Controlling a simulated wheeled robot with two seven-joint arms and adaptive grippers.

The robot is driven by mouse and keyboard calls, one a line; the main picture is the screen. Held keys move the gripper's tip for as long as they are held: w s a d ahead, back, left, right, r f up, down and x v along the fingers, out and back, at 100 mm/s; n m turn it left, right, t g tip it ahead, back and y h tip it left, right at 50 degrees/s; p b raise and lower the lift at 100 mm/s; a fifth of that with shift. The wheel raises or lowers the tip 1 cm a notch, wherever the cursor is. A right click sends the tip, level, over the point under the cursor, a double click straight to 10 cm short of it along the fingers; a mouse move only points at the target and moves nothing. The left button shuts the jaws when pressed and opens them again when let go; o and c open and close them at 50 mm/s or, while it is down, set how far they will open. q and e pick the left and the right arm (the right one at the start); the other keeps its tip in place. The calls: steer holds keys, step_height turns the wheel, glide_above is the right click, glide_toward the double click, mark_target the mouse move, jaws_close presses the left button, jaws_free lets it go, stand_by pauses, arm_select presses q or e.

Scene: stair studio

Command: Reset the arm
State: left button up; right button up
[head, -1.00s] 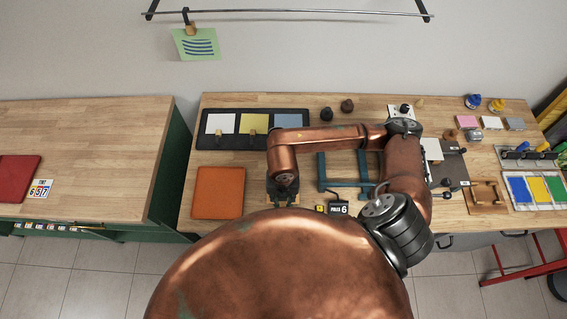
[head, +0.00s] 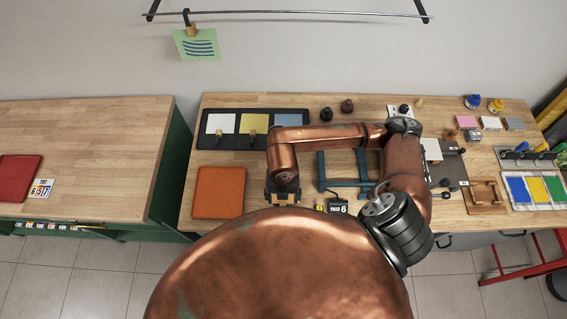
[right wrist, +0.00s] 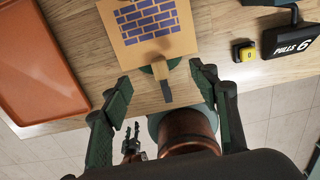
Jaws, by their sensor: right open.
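My right arm reaches across the bench in the head view, its wrist pointing down over the front edge. In the right wrist view, my right gripper (right wrist: 160,73) is open, its two dark green fingers wide apart. A wooden clip (right wrist: 161,80) lies between the fingers, apart from both. It is at the edge of a tan card with a blue brick pattern (right wrist: 148,18). In the head view the card is mostly hidden by my wrist. A small dark gripper-like shape (right wrist: 131,145), apparently my left gripper, shows low down; its jaw state is unclear.
An orange tray (head: 219,193) lies left of the wrist. A "PULLS 6" counter (head: 338,207) and a small yellow button (head: 320,208) are close on the right. A blue frame (head: 346,184) stands behind. Bare wood lies between tray and card.

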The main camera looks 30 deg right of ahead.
steer(key=o, duration=0.7)
steer(key=s+a+r+p, duration=0.1)
steer(key=r+p, duration=0.1)
steer(key=s+a+r+p, duration=0.1)
steer(key=s+r+p, duration=0.1)
steer(key=r, duration=0.1)
steer(key=s+a+r+p, duration=0.1)
steer(key=s+r+p, duration=0.1)
steer(key=r, duration=0.1)
steer(key=shift+a, duration=0.1)
stand_by(0.8)
steer(key=shift+s, duration=0.1)
stand_by(0.4)
